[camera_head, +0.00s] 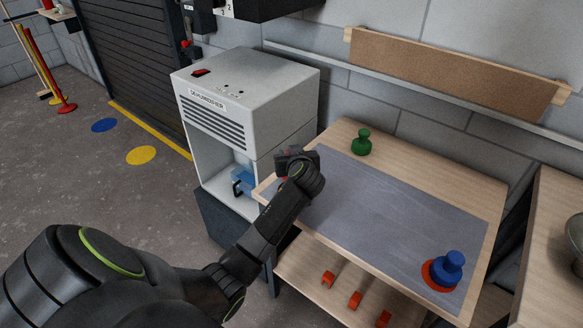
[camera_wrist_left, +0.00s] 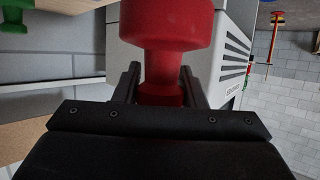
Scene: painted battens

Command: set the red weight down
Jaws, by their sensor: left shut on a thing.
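The red weight (camera_wrist_left: 170,22) fills the top middle of the left wrist view, with its narrow neck between my fingers. My left gripper (camera_wrist_left: 161,80) is shut on that neck. In the head view my left gripper (camera_head: 296,158) is at the left end of the workbench, beside the dehumidifier, and hides nearly all of the red weight. I cannot tell how high the weight is above the bench. A green weight (camera_head: 361,143) stands at the bench's back edge. A blue weight (camera_head: 450,266) stands on a red disc (camera_head: 430,277) near the front right corner.
The grey mat (camera_head: 385,195) on the wooden workbench (camera_head: 492,215) is clear in the middle. The dehumidifier (camera_head: 245,85) stands left of the bench, with a blue container (camera_head: 243,178) in its opening. Orange-red pieces (camera_head: 354,299) lie on the lower shelf.

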